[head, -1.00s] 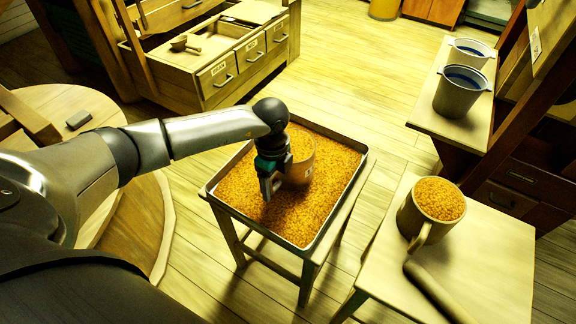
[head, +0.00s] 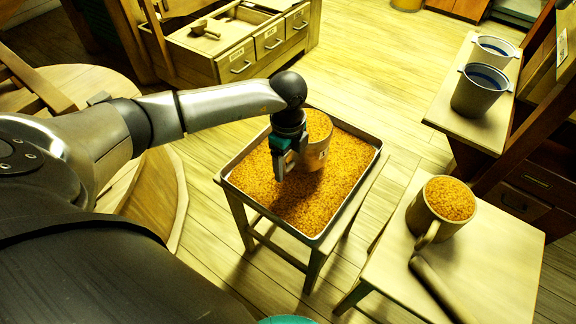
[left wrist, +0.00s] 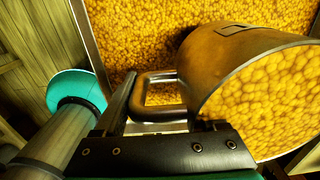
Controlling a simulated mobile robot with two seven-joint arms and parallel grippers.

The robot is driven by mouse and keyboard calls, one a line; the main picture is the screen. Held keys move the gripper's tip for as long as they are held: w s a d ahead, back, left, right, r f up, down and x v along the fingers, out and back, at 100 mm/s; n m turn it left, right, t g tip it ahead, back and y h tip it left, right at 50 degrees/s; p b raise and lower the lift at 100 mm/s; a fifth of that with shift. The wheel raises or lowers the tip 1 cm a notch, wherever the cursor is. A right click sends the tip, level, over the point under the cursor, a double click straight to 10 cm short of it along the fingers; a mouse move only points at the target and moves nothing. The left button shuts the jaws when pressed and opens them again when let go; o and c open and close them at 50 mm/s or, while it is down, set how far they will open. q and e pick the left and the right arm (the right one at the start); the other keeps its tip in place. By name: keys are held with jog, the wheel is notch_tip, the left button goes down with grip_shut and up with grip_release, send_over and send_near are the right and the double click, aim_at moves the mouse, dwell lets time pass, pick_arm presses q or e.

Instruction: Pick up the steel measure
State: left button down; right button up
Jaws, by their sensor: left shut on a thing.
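A round measure with a side handle and a small label plate (head: 318,140) is over the shallow tray of yellow grain (head: 349,205) in the head view. The yellow light hides whether it is steel. My left gripper (head: 284,172) is shut on its handle. The left wrist view shows the measure (left wrist: 215,70) full of grain and its loop handle (left wrist: 157,112) at the jaws. It looks slightly raised, with a dark shadow on the grain. A similar full mug-shaped measure (head: 428,222) stands upright on the right table. My right gripper is out of view.
The tray sits on a small wooden stand (head: 312,272). The right table (head: 490,265) also holds a dark rod-like tool (head: 437,290). Two buckets (head: 478,92) stand on a shelf at the upper right. A drawer cabinet (head: 240,62) is behind. Floor between is clear.

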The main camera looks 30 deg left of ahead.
pick_arm(q)
notch_tip(320, 180, up, 8)
jog(key=p, duration=0.2)
jog(key=shift+w+p, duration=0.15)
jog(key=shift+p, duration=0.25)
notch_tip(320, 180, up, 7)
jog(key=shift+f+p, duration=0.1)
jog(key=shift+p, duration=0.95)
jog(key=shift+r, duration=0.8)
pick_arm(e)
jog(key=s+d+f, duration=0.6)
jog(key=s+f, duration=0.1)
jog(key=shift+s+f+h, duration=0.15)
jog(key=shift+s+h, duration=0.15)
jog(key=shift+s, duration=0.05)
pick_arm(q)
jog(key=shift+c, duration=2.2)
grip_release()
grip_shut()
